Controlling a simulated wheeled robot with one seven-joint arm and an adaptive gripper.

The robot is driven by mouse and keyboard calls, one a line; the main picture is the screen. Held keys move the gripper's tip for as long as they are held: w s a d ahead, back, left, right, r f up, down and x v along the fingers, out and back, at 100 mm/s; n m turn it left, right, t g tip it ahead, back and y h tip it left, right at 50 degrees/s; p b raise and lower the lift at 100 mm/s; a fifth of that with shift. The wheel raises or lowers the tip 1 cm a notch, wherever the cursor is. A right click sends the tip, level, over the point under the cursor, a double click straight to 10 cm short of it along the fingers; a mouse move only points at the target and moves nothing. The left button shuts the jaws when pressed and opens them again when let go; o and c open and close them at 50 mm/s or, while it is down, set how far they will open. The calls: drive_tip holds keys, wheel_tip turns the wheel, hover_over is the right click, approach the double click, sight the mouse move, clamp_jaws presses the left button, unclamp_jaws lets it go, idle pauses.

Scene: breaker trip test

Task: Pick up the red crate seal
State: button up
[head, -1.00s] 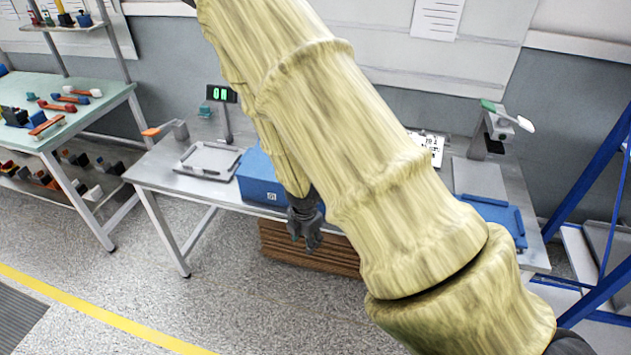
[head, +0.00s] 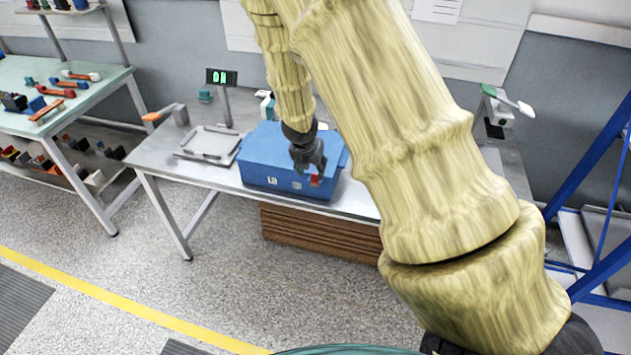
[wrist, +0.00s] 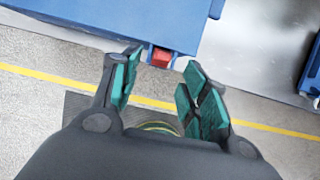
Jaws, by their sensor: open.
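The red crate seal (wrist: 160,57) is a small red piece at the edge of the blue crate (wrist: 100,18) in the wrist view. It also shows in the head view (head: 315,181) low on the front of the crate, close to my gripper. The blue crate (head: 262,160) stands closed on the grey table. My gripper (wrist: 155,82) is open, its green-padded fingers spread to the left and right of the seal in the picture. Nothing is between the pads. In the head view my gripper (head: 308,165) hangs in front of the crate and hides part of it.
A grey tray (head: 208,142) lies left of the crate on the table (head: 160,165), beside a stand with a green display (head: 221,77). A brown slatted stack (head: 310,228) is under the table. A workbench with several tools (head: 85,105) stands at the left. My arm hides the table's right side.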

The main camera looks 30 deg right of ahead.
sight(315, 174)
drive_tip(key=shift+d+p+x, duration=0.15)
drive_tip(key=shift+p+x, duration=0.05)
drive_tip(key=shift+x, duration=0.7)
drive_tip(key=shift+d+p+x, duration=0.15)
drive_tip(key=shift+d+x, duration=0.05)
drive_tip(key=shift+x, duration=1.55)
drive_tip(key=c, duration=0.8)
